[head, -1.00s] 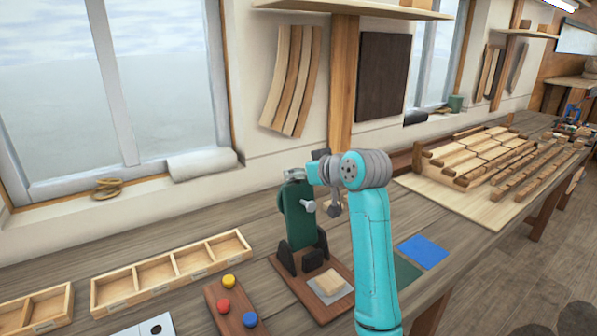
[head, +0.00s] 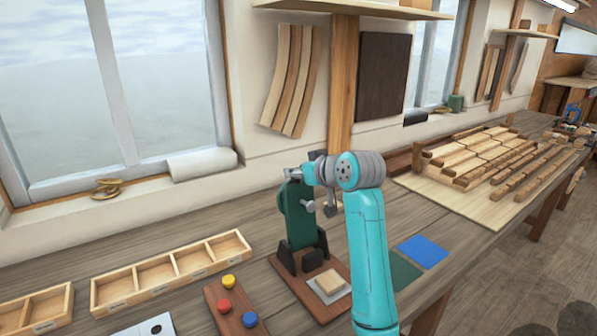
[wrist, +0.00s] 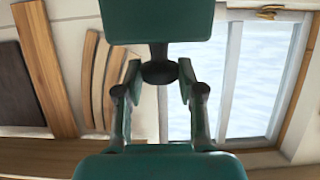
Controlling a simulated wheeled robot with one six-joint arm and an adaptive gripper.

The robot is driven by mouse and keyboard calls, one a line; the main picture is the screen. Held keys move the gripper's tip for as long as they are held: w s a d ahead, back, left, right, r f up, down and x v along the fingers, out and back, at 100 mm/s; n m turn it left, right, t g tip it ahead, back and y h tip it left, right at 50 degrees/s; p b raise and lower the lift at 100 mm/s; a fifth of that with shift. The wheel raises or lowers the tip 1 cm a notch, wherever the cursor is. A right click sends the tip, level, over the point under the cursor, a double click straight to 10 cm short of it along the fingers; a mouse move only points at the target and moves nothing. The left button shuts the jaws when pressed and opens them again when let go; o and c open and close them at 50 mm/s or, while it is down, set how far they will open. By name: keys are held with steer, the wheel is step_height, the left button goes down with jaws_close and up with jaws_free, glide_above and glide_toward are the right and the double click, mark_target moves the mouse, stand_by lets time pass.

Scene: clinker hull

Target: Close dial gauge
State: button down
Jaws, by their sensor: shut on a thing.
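The dial gauge (head: 299,216) is a dark green upright body with black feet on a brown wooden base. A silver knob (head: 308,206) sticks out of its right side. My arm's wrist reaches its top from the right. In the wrist view, my gripper (wrist: 160,75) has its two fingers on either side of a small black part (wrist: 160,73) below a green block (wrist: 158,20), and is shut on it. In the head view the contact is mostly hidden by my arm. I see no dial face.
A small wooden block (head: 329,281) lies on a light plate on the gauge's base. A board with yellow, red and blue buttons (head: 235,309) is left of it. A compartment tray (head: 171,270) lies farther left. Blue (head: 423,251) and green mats lie right of my arm.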

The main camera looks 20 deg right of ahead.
steer(key=shift+s+d, duration=0.2)
steer(key=shift+s, duration=0.3)
steer(key=s+d+f+t+y, duration=0.2)
steer(key=s+f+t, duration=0.2)
steer(key=s, duration=0.4)
steer(key=s+d+f+t+y, duration=0.1)
steer(key=s+d+f+t, duration=0.2)
steer(key=s+f+t, duration=0.2)
steer(key=shift+s+d+t+y, duration=0.4)
steer(key=shift+s+t, duration=0.9)
steer(key=shift+s, duration=1)
